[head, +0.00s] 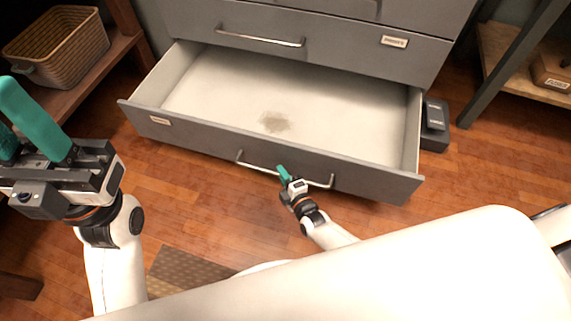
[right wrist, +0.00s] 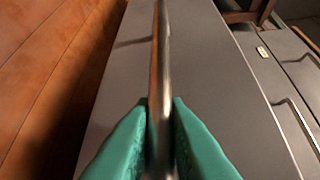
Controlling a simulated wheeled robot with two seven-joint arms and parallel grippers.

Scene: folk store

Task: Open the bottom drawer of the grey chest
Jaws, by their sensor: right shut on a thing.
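The grey chest (head: 335,28) stands at the back of the head view. Its bottom drawer (head: 350,172) is pulled well out, and its pale inside shows, empty except for a dark stain on the floor. The drawer's metal bar handle (head: 320,184) runs along the front. My right gripper (head: 284,173) is at the middle of this handle. In the right wrist view its teal fingers (right wrist: 161,130) are shut on the bar (right wrist: 161,60), one on each side. My left gripper (head: 30,125) is raised at the left, its teal fingers apart and empty, away from the chest.
The drawer above (head: 330,45) is closed. A wicker basket (head: 60,45) sits on a wooden shelf at the left. A dark box (head: 434,125) stands on the floor right of the drawer, and a shelf (head: 510,65) stands farther right. A patterned mat (head: 185,272) lies in front.

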